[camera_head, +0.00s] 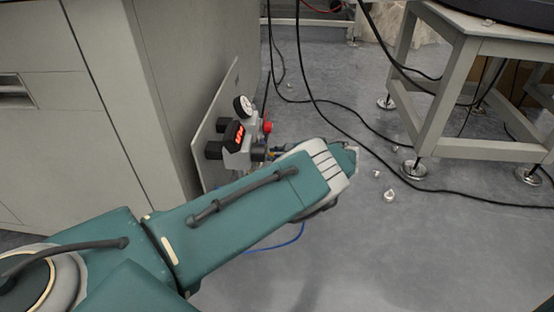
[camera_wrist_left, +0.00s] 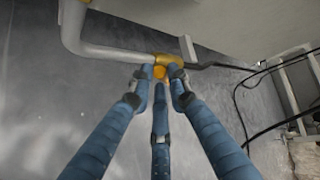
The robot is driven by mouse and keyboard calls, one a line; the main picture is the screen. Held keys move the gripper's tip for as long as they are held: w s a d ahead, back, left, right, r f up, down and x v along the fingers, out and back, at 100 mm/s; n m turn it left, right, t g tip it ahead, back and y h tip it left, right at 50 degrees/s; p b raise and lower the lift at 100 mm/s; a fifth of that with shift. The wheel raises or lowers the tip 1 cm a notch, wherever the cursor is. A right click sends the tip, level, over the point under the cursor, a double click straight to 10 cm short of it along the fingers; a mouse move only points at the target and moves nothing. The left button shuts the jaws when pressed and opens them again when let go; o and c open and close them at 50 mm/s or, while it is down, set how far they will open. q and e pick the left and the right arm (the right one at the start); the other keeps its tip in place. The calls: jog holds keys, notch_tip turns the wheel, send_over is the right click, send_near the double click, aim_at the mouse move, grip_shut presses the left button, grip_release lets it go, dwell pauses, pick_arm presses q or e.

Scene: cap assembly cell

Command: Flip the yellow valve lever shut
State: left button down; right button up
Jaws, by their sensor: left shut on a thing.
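In the head view my left arm reaches from the lower left to beside the regulator unit; my forearm and wrist hide the lever and the fingers there. I cannot tell the lever's exact angle. My right gripper is not in view.
A regulator unit with a round gauge (camera_head: 243,106), a red display (camera_head: 235,134) and a red knob (camera_head: 267,127) sits on a plate by the grey cabinet (camera_head: 150,90). Black cables (camera_head: 330,120) cross the floor. A grey frame table (camera_head: 437,135) stands right; small white pieces (camera_head: 390,195) lie on open floor.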

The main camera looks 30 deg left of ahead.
pick_arm(q)
jog(key=shift+w+a+r+g+h+b, duration=0.25)
jog(key=shift+r+g+h+b, duration=0.05)
jog(key=shift+r, duration=0.1)
jog(key=c, duration=1.8)
grip_release()
jog(key=shift+o, duration=0.2)
jog(key=shift+f, duration=0.1)
jog(key=v, duration=0.7)
jog(key=shift+d, duration=0.2)
